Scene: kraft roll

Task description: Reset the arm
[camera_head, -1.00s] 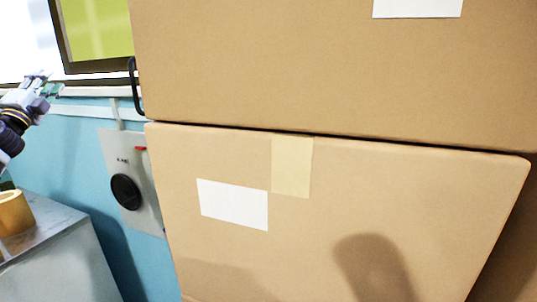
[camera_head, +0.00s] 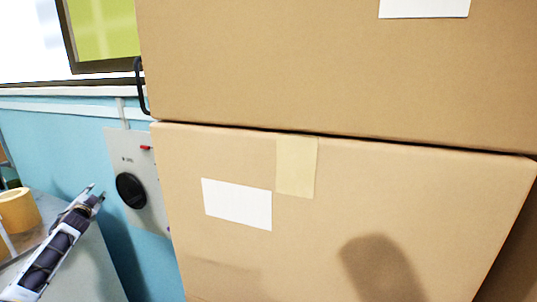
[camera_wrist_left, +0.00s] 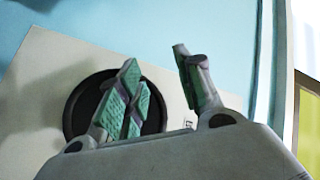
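My left gripper (camera_head: 97,192) is low at the left in the head view, in front of the wall panel and over the edge of the grey-topped counter. In the left wrist view its two green-padded fingers (camera_wrist_left: 160,78) stand apart with nothing between them. Behind them is the panel's round black disc (camera_wrist_left: 85,105). The tan kraft roll (camera_head: 18,211) sits on the counter (camera_head: 92,262), left of the gripper and apart from it. My right gripper is out of view.
Two large cardboard boxes, an upper one (camera_head: 330,70) and a lower one (camera_head: 400,200), fill the middle and right. The grey panel (camera_head: 150,205) with its red switch is on the blue wall (camera_head: 50,140). A window is at the upper left.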

